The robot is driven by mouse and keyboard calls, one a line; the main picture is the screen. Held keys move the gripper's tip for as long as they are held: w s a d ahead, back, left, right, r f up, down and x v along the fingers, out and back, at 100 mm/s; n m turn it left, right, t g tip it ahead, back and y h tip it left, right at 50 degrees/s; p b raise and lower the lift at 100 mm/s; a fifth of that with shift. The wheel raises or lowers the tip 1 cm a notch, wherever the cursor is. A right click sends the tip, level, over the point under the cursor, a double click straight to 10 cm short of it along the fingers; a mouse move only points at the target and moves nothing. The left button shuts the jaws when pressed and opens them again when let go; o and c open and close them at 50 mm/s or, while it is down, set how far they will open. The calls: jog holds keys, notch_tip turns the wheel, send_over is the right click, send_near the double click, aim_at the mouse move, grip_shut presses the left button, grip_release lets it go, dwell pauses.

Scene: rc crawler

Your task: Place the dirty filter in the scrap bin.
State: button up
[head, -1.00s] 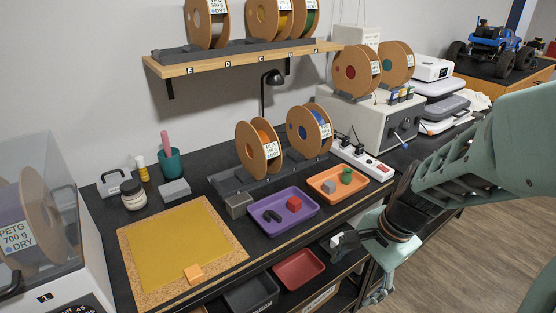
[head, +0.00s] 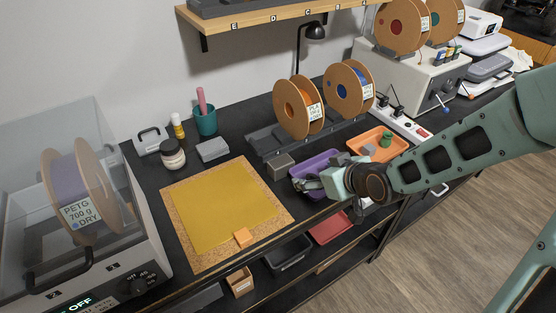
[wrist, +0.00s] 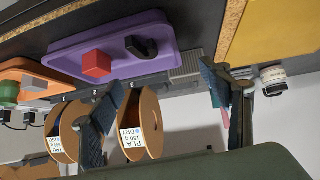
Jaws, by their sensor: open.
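No label marks the dirty filter. A grey ribbed block (head: 281,166) beside the purple tray (head: 318,159) may be it; it also shows in the wrist view (wrist: 188,68). I cannot tell which container is the scrap bin. A dark bin (head: 289,252) and a red bin (head: 331,228) sit on the shelf below the bench. My gripper (head: 307,184) is open over the front of the purple tray, with its fingers apart in the wrist view (wrist: 162,80). The red cube (wrist: 97,64) and black curved piece (wrist: 140,47) lie in the tray, mostly hidden in the head view.
An orange tray (head: 359,142) holds a grey cube and a green cylinder. Spools (head: 299,107) stand behind the trays. A filament dryer (head: 80,200) stands far left.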

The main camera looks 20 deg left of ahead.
aim_at(281, 161)
jog(key=w+a, duration=0.1)
jog(key=a, duration=0.1)
jog(key=a+y, duration=0.1)
jog(key=a, duration=0.1)
jog(key=w+a+f+y+b, duration=0.1)
jog(key=a, duration=0.2)
jog(key=shift+w+a, duration=0.1)
jog(key=shift+w, duration=0.2)
jog(key=shift+a+x, duration=0.3)
jog(key=shift+x, duration=1.95)
jog(key=shift+w+a+f, duration=0.15)
jog(key=shift+a, duration=0.05)
jog(key=shift+c, duration=0.3)
jog(key=c, duration=1.3)
